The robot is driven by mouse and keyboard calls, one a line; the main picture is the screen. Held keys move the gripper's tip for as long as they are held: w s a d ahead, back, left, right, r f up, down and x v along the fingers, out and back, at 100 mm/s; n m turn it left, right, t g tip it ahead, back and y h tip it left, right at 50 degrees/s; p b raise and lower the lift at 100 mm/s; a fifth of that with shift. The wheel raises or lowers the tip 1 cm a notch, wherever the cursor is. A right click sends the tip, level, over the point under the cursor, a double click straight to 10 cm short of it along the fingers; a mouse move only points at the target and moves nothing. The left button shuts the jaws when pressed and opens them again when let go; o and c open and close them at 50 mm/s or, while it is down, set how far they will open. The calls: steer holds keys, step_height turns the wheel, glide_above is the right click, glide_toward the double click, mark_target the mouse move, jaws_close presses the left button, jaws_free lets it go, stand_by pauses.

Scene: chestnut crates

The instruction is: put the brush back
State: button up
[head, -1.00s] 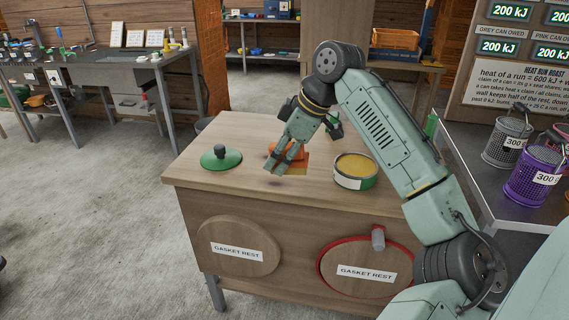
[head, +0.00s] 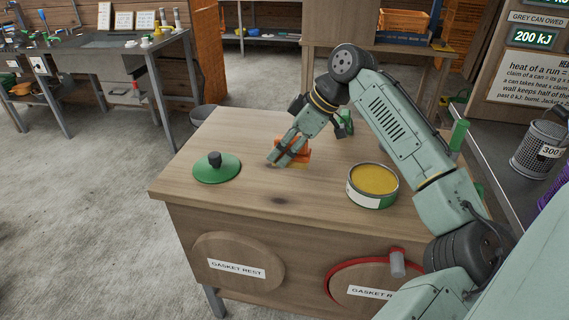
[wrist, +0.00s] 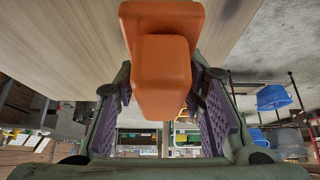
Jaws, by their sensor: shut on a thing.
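An orange block-like thing (head: 294,150), which I take to be the brush, is at my gripper (head: 281,160) over the wooden cabinet top. In the wrist view the orange brush (wrist: 163,75) sits between the two finger pads, and my gripper is shut on it. Its bristles cannot be made out. A little yellow shows under it in the head view; I cannot tell whether the brush touches the top. An open round can (head: 373,187) with yellow contents stands to the right. A green lid (head: 217,169) with a dark knob lies to the left.
The wooden cabinet (head: 250,207) has two round fronts labelled gasket rest, one with a red rim (head: 334,283). A dark stain marks the bare top near its front. A bench with a mesh can (head: 537,150) stands at the right. Floor is open at left.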

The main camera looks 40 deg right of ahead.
steer(key=shift+f+p, duration=0.3)
steer(key=shift+f, duration=2.1)
steer(key=o, duration=1.3)
steer(key=b+v, duration=0.1)
steer(key=v, duration=1.1)
steer(key=shift+b, duration=0.35)
steer(key=shift+w, duration=0.1)
